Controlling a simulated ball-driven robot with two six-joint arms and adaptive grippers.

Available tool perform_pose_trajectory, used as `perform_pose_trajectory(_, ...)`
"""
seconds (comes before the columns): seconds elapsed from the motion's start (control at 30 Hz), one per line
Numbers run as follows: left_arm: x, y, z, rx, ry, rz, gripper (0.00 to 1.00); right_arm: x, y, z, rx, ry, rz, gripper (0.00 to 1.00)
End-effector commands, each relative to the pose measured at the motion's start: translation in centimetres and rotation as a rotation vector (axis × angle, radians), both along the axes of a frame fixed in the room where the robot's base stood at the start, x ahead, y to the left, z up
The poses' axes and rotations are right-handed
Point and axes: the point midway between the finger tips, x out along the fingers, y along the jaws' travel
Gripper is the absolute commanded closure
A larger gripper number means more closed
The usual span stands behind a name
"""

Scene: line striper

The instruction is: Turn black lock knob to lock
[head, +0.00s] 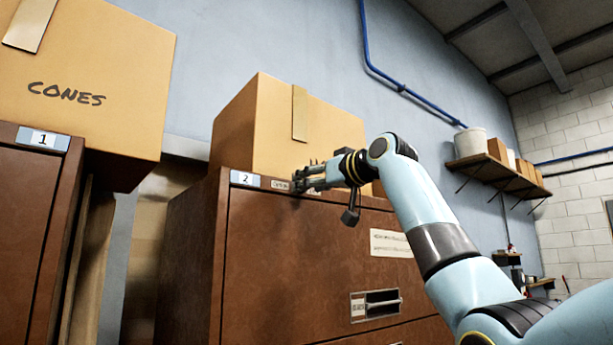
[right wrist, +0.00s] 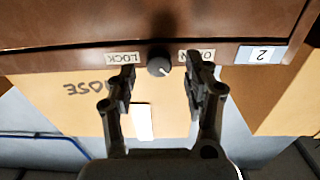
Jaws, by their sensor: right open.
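The black lock knob (right wrist: 158,67) is on the top rail of the brown cabinet (head: 275,265) numbered 2. The right wrist view is upside down and shows it between a LOCK label (right wrist: 122,58) on the left and a partly covered OPEN label (right wrist: 207,54) on the right. A short pale mark shows on its face. My right gripper (right wrist: 160,76) is open, with one finger on each side of the knob and gaps between. In the head view my right gripper (head: 308,178) is at the cabinet's top edge and hides the knob. My left gripper is not in view.
A cardboard box (head: 255,135) stands on the cabinet. The cabinet's drawer has a handle (head: 380,303). At left, a second brown cabinet (head: 28,230) numbered 1 bears a box marked CONES (head: 90,75). A wall shelf (head: 495,172) is at right.

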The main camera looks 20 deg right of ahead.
Motion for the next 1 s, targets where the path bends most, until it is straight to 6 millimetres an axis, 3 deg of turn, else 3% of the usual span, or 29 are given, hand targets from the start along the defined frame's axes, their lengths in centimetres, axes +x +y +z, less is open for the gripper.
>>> perform_pose_trajectory(0.17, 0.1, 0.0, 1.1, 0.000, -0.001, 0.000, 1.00, 1.7, 0.6, 0.1, 0.000, 0.001, -0.001, 0.49)
perform_pose_trajectory(0.47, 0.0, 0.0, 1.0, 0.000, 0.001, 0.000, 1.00, 2.0, 0.7, -0.1, -0.001, 0.000, -0.002, 0.49)
perform_pose_trajectory(0.87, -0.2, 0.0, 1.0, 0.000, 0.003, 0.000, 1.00, 2.0, 0.7, -0.1, -0.001, 0.000, -0.002, 0.98)
perform_pose_trajectory(1.0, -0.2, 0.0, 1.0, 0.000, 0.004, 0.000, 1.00, 2.0, 0.7, -0.1, 0.001, 0.000, -0.002, 1.00)
